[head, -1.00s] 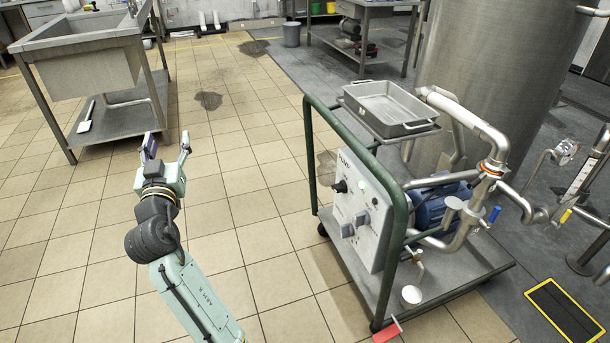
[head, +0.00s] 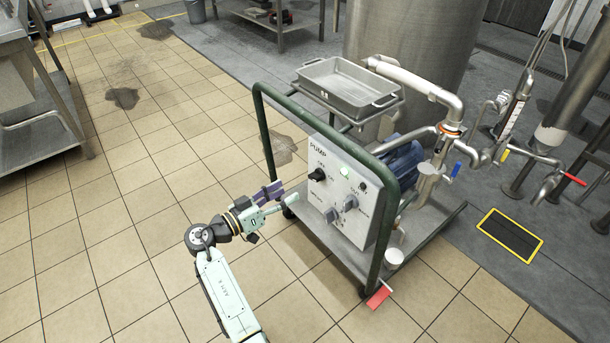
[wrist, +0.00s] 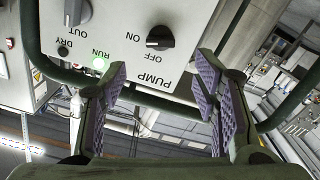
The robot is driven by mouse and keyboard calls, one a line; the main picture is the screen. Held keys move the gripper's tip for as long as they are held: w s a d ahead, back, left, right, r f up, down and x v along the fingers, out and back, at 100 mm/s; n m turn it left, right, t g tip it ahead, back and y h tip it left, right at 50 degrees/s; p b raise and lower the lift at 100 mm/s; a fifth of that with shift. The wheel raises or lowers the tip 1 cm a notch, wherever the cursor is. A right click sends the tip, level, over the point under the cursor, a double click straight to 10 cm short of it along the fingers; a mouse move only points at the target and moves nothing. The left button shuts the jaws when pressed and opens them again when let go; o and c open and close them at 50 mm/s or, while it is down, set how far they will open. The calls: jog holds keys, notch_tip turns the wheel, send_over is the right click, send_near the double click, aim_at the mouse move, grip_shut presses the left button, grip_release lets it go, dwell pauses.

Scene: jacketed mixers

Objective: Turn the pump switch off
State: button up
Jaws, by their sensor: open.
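The pump switch is a black knob (head: 317,174) on the pale pump panel (head: 335,206). It also shows in the wrist view (wrist: 160,38), where the panel is upside down; its bar lies sideways, toward the ON label, with OFF below it. My gripper (head: 279,195) is open and empty, just left of and below the knob. In the wrist view its fingertips (wrist: 162,66) are spread to either side of the knob's line, apart from it.
Grey knobs (head: 349,203) sit lower on the panel. The cart's green tube frame (head: 262,125) surrounds the panel and crosses near my fingers. A metal tray (head: 348,85) stands on top. A red pedal-like flap (head: 378,298) is at the base.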

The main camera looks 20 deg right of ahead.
aim_at(312, 178)
jog(key=p+x, duration=0.2)
jog(key=x, duration=0.8)
jog(key=shift+p, duration=0.3)
jog(key=shift+c, duration=0.5)
jog(key=shift+a, duration=0.1)
jog(key=c, duration=1.1)
